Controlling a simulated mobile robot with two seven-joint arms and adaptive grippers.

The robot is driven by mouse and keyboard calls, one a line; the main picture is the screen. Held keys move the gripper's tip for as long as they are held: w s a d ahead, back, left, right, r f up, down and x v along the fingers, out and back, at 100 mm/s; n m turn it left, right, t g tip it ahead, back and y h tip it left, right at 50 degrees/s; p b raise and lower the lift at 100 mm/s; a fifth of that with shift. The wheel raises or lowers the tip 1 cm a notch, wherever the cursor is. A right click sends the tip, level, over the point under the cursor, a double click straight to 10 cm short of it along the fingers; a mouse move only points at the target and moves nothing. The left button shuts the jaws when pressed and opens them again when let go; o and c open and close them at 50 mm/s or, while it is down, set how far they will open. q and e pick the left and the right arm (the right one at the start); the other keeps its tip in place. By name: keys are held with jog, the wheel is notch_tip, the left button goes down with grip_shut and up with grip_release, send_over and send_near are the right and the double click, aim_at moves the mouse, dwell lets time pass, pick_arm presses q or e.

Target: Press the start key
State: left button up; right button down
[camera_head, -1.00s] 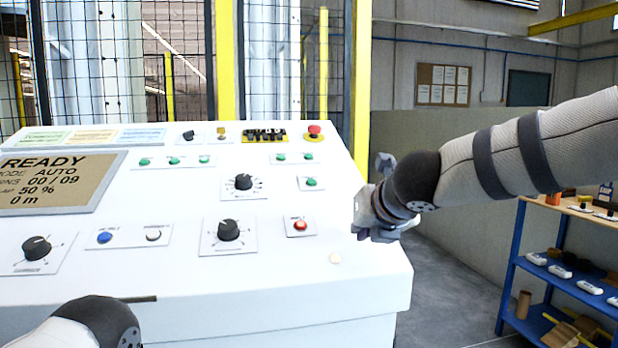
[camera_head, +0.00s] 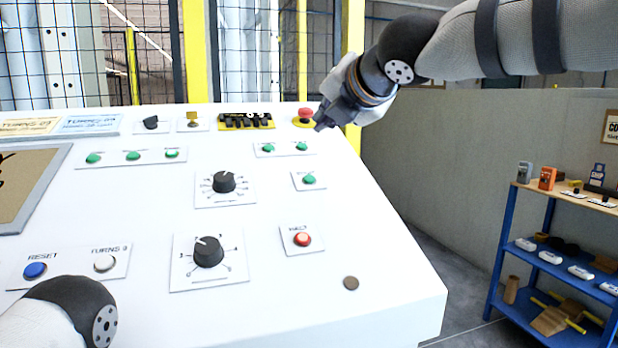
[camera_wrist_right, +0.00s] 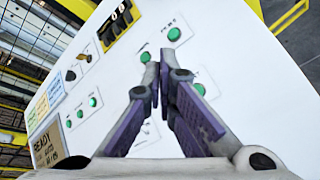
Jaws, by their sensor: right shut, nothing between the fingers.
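The white control panel (camera_head: 270,270) fills the lower left of the head view. It carries several green keys: a pair at upper right, of which one is this green key (camera_head: 301,146), a single green key (camera_head: 308,179) below, and a row (camera_head: 133,156) to the left. I cannot read which one is the start key. My right gripper (camera_head: 322,122) is shut and empty, above the panel's upper right corner by the red mushroom button (camera_head: 305,115). In the wrist view, its closed fingers (camera_wrist_right: 160,85) point at the panel near green keys (camera_wrist_right: 145,57). My left gripper is out of view.
A red key (camera_head: 302,239), black knobs (camera_head: 208,252), a blue reset key (camera_head: 35,270) and a brown disc (camera_head: 351,283) are on the panel. A mesh fence (camera_head: 230,50) stands behind. A blue shelf (camera_head: 500,240) stands at right, beyond open floor.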

aim_at(309, 179)
jog(key=w+f, duration=0.1)
jog(key=f, duration=0.1)
jog(key=w+f, duration=0.1)
jog(key=f, duration=0.2)
jog(key=w+a+f, duration=0.1)
jog(key=f, duration=0.2)
jog(key=shift+w+a, duration=0.1)
jog(key=shift+w, duration=0.2)
dwell(1.1)
jog(key=shift+w+a+f, duration=0.1)
jog(key=shift+w+f, duration=0.05)
jog(key=shift+f, duration=0.25)
